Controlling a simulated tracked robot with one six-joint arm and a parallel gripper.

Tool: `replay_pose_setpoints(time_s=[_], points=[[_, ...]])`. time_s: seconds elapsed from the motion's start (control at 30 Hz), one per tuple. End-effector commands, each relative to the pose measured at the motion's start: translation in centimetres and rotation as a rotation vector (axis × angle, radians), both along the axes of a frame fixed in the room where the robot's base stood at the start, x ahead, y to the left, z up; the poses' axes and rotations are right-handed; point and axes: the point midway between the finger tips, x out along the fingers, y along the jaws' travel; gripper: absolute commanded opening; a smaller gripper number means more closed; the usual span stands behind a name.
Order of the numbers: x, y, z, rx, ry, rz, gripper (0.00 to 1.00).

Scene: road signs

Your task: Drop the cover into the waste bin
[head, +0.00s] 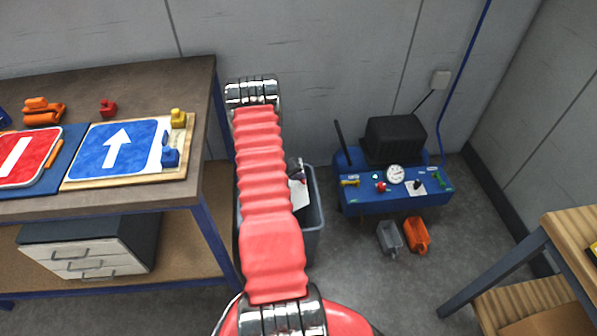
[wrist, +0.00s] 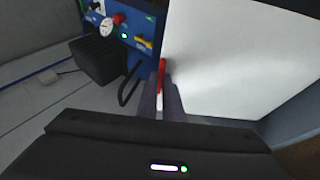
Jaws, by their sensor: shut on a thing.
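The waste bin (head: 315,208) is a grey open-topped bin on the floor, partly hidden behind my red arm in the head view. A pale piece with a small red mark, which I take for the cover (head: 299,194), shows beside my arm against the bin's opening. In the wrist view the cover (wrist: 235,55) is a large white panel filling the upper right, with a red bit at its left edge. My gripper (wrist: 164,102) is shut on it near that edge. The fingertips are mostly hidden, and I cannot tell the height above the bin.
A workbench with road signs (head: 115,148) stands left, with drawers (head: 90,258) beneath. A wooden table (head: 575,228) is far right.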

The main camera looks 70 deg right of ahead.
Motion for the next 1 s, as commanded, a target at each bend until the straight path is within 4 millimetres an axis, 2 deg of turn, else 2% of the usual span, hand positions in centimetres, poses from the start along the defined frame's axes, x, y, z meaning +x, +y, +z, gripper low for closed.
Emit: replay_pose_setpoints(time_s=[0.23,0.6,0.63,0.7,0.9,1.0], points=[[0.0,0.0,-1.9,0.0,0.001,0.001,0.0],[0.0,0.0,-2.2,0.0,-0.001,-0.001,0.0],[0.0,0.0,-2.2,0.0,-0.001,-0.001,0.08],[0.0,0.0,-2.2,0.0,-0.001,-0.001,0.13],[0.0,0.0,-2.2,0.0,0.0,0.0,0.27],[0.0,0.0,-2.2,0.0,0.0,0.0,0.28]])
